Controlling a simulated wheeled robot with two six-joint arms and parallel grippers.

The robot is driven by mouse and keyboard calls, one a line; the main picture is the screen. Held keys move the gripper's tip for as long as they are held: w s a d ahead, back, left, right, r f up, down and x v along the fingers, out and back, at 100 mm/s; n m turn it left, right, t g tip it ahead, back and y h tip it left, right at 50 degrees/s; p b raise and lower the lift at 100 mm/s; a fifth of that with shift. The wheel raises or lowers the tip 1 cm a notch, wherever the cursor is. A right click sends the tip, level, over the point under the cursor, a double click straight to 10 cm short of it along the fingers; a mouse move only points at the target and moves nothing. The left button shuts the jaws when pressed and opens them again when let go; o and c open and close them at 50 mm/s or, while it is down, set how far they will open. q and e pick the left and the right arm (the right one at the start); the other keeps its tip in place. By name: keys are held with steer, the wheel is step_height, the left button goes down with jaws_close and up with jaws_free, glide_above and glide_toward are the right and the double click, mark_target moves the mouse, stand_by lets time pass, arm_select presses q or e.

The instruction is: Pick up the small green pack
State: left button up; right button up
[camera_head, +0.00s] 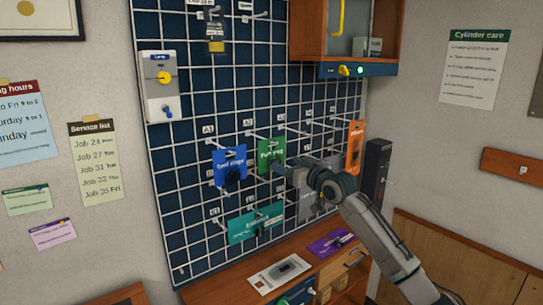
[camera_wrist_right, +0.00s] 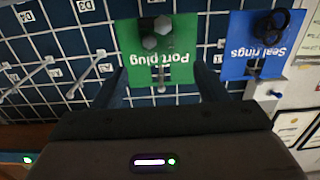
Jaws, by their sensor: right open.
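The small green pack (camera_head: 270,148) hangs from a hook on the wire grid wall in the head view, to the right of a blue pack (camera_head: 229,160). In the right wrist view the green pack (camera_wrist_right: 178,62) appears upside down, reads "Port plug" and carries dark plug parts. My right gripper (camera_head: 281,168) is at the lower right of the green pack in the head view. In the right wrist view its two open fingers (camera_wrist_right: 162,78) stand at either side of the pack's lettered part, with no clear grip on it. My left gripper is not in view.
The blue "Seal rings" pack (camera_wrist_right: 256,45) hangs close beside the green one. A teal pack (camera_head: 245,226) hangs lower and an orange pack (camera_head: 355,146) farther right. Bare hooks stick out around them. A wooden counter (camera_head: 225,290) with a purple pack (camera_head: 327,244) lies below.

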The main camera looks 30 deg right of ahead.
mark_target(276, 161)
steer(key=shift+w+p, duration=1.7)
steer(key=shift+w, duration=0.65)
steer(key=shift+w+a+f, duration=0.15)
steer(key=shift+w+a, duration=0.05)
steer(key=shift+w, duration=0.25)
steer(key=shift+s+d, duration=0.1)
steer(key=shift+c, duration=1.3)
steer(key=c, duration=0.8)
